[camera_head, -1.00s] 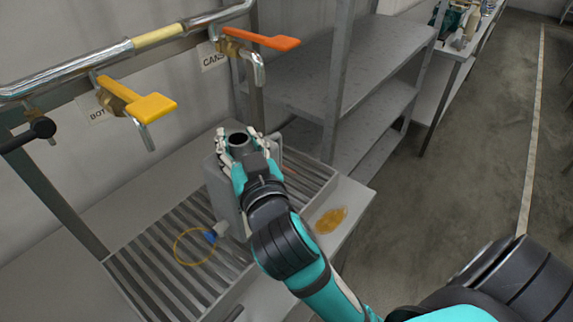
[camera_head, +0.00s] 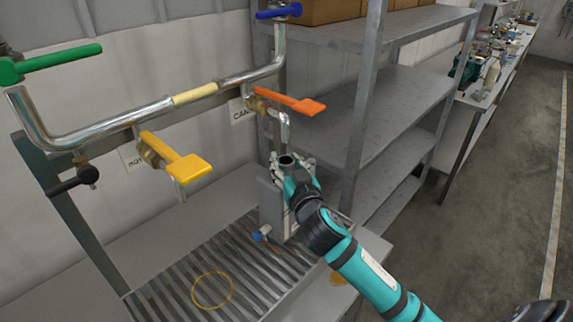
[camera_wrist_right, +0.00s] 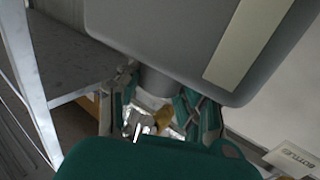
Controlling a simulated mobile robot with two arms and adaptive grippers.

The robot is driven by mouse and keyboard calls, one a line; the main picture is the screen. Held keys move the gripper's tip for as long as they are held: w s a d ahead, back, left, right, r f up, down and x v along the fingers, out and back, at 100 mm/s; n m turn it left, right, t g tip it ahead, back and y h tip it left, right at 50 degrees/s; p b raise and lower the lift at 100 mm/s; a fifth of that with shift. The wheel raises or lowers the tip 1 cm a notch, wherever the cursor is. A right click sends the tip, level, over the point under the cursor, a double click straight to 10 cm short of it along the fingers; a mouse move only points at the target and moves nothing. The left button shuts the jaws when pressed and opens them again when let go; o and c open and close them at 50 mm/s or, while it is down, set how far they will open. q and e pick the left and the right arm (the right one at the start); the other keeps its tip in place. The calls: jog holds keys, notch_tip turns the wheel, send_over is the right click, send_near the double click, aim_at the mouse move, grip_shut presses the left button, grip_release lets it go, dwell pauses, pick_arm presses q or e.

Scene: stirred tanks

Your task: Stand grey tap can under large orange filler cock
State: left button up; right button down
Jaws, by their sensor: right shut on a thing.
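The grey tap can (camera_head: 271,206) is a boxy upright can with a round neck on top and a blue tap (camera_head: 258,236) low on its side. My right gripper (camera_head: 288,164) is shut around its neck. The large orange filler cock (camera_head: 292,101) is on the pipe above, and its bent metal spout (camera_head: 285,128) ends just above the neck. I cannot tell whether the can's base touches the slatted drip tray (camera_head: 180,297). In the right wrist view, the can (camera_wrist_right: 175,40) fills the top, with the gripper (camera_wrist_right: 158,108) at its neck. My left gripper is out of view.
A yellow cock (camera_head: 176,157) is left of the orange one. Green (camera_head: 50,62) and blue (camera_head: 278,12) handles are higher up. A yellow ring (camera_head: 212,290) lies on the tray. A grey metal shelf (camera_head: 390,110) stands close on the right.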

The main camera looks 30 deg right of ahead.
jog(key=shift+f, duration=0.7)
jog(key=c, duration=0.9)
grip_release()
jog(key=shift+o, duration=0.2)
jog(key=s+a+b, duration=0.2)
jog(key=s+b, duration=0.1)
jog(key=s, duration=0.9)
jog(key=shift+b, duration=0.3)
jog(key=shift+a, duration=0.1)
